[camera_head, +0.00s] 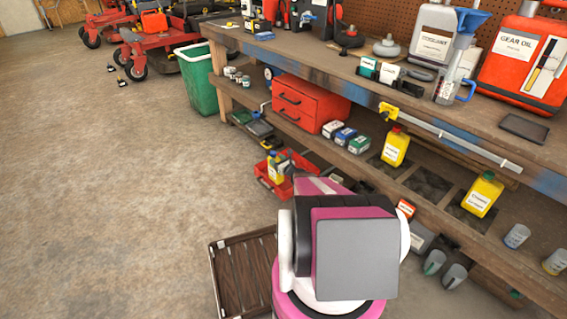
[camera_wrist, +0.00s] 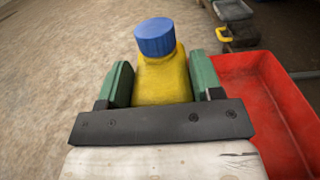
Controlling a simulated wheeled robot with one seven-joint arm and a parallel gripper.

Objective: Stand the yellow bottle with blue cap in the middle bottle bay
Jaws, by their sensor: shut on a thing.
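The yellow bottle with blue cap (camera_wrist: 160,75) stands between the two green fingers of my gripper (camera_wrist: 158,82), which is shut on its sides. In the head view the bottle (camera_head: 275,172) shows small at the red tray (camera_head: 263,174); whether it touches the tray cannot be told. My arm hides part of that area. On the low shelf, a yellow bottle with a red cap (camera_head: 396,148) and a yellow bottle with a greenish cap (camera_head: 482,195) stand on dark bays. The middle bottle bay (camera_head: 428,185) between them is a dark, empty square.
The low shelf (camera_head: 450,208) runs under the workbench (camera_head: 420,100), whose top overhangs it. Small boxes (camera_head: 345,137) and a red drawer cabinet (camera_head: 308,103) stand left of the bays, cups (camera_head: 516,236) to the right.

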